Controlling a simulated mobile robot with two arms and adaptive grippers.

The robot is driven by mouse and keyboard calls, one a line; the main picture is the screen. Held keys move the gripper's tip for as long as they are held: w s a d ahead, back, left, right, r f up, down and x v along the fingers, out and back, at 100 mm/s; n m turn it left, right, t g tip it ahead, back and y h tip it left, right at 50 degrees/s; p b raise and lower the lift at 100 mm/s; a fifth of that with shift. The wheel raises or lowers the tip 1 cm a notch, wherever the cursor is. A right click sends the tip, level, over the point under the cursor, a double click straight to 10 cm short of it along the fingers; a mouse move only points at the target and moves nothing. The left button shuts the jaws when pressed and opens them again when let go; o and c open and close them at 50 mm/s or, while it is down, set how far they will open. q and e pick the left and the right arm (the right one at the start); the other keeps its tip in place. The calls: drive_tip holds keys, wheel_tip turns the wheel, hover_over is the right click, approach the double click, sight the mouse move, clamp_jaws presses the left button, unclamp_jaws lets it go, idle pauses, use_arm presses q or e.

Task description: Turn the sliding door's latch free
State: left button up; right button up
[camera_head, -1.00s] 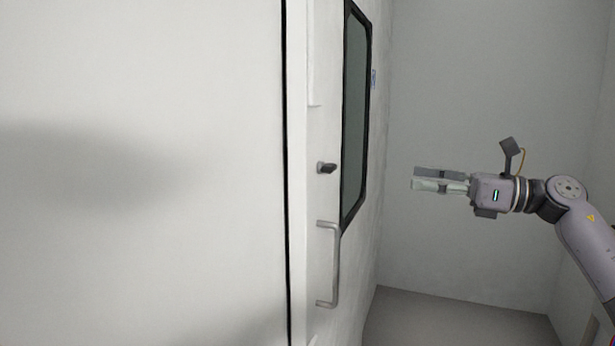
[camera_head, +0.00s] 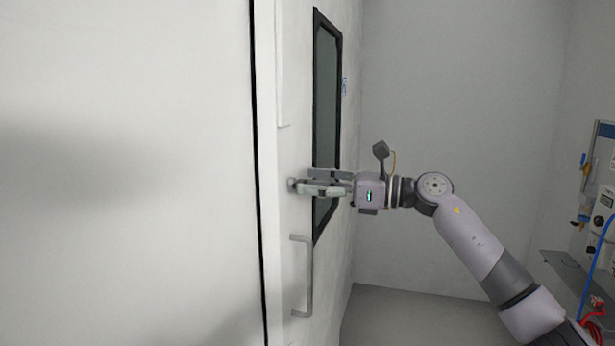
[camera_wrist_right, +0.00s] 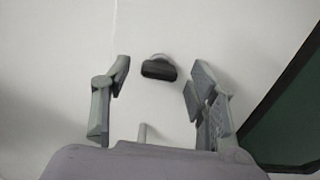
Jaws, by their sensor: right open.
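The white sliding door (camera_head: 291,215) has a small dark latch knob (camera_head: 292,185) beside its window. In the right wrist view the latch (camera_wrist_right: 159,68) is a dark bar lying crosswise on a grey round base. My right gripper (camera_head: 306,183) is at the latch in the head view and partly covers it. In the right wrist view the open fingers (camera_wrist_right: 156,82) stand on either side of the latch, with gaps on both sides, so they do not grip it. My left gripper is not in view.
A grey bar handle (camera_head: 307,275) is fixed to the door below the latch. A dark-framed window (camera_head: 326,100) is just above and right. At the far right is wall equipment (camera_head: 600,200) with a blue hose. The floor right of the door is clear.

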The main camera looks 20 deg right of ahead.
drive_tip(key=shift+x, duration=0.85)
drive_tip(key=shift+c, duration=0.3)
drive_tip(key=c, duration=1.1)
